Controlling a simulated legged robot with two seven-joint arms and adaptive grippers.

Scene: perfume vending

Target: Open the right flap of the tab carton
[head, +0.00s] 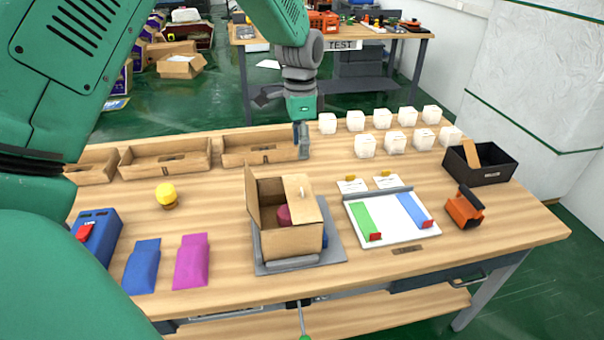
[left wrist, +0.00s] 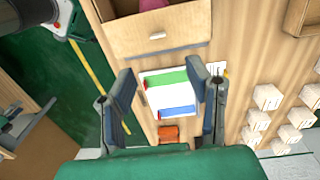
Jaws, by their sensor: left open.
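The brown tab carton (head: 291,241) stands on a grey base plate (head: 333,251) at the table's middle. Its left flap (head: 253,206) stands up. Its right flap (head: 301,204) lies across the right part of the top and carries a small white tab (head: 302,191). A dark red item (head: 284,215) shows inside. In the left wrist view the carton (left wrist: 177,24) is at the top, with the white tab (left wrist: 157,36). My left gripper (head: 303,150) hangs fingers-down behind the carton, apart from it. Its fingers (left wrist: 161,70) are open and empty. My right gripper is out of view.
Wooden trays (head: 166,158) line the back left, and several white boxes (head: 365,146) stand at the back right. A white board (head: 391,216) with coloured strips lies right of the carton. Blue (head: 142,267) and magenta (head: 191,262) pieces lie at the left.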

